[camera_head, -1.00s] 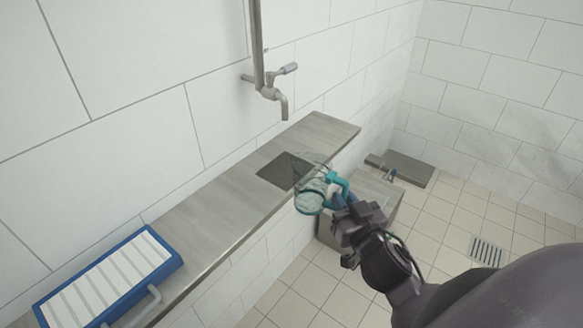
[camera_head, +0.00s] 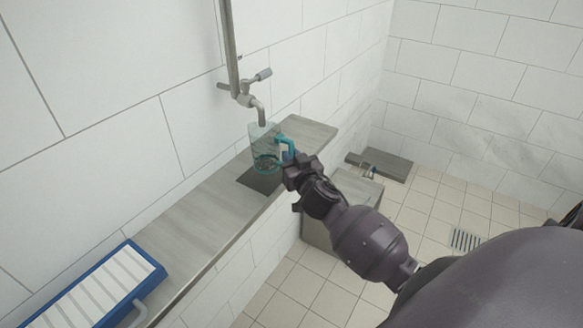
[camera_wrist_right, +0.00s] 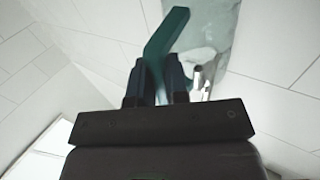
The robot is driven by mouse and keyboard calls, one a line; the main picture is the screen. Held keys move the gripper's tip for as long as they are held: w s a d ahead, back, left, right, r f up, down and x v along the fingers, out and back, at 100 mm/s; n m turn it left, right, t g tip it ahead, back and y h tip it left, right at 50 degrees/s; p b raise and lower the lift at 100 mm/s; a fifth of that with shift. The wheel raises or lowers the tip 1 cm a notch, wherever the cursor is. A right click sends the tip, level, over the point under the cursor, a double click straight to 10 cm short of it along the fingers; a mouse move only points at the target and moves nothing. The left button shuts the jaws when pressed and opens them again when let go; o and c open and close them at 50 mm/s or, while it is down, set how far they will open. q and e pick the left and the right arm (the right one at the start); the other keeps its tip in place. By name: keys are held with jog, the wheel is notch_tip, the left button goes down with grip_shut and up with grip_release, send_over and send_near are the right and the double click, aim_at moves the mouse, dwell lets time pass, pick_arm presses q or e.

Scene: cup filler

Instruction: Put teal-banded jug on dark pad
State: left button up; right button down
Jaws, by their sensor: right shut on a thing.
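The clear jug (camera_head: 264,148) with a teal handle and teal band is upright under the tap spout, over the dark pad (camera_head: 260,180) on the grey ledge. I cannot tell whether its base touches the pad. My right gripper (camera_head: 291,163) is shut on the jug's teal handle, to the right of the jug. In the right wrist view the teal handle (camera_wrist_right: 166,38) rises from between the fingers, with the clear jug wall (camera_wrist_right: 208,35) beyond it. My left gripper is not in view.
The tap (camera_head: 246,98) hangs from a wall pipe just above the jug. A blue tray with a white slatted top (camera_head: 95,292) lies at the ledge's near left. A grey box (camera_head: 345,205) stands below the ledge at the right. The floor has a drain grate (camera_head: 466,240).

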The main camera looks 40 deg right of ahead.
jog(key=shift+f+b, duration=0.3)
jog(key=shift+f, duration=1.4)
jog(key=shift+f, duration=0.1)
jog(key=c, duration=1.6)
grip_release()
jog(key=shift+f, duration=0.1)
jog(key=o, duration=0.5)
jog(key=shift+r, duration=0.2)
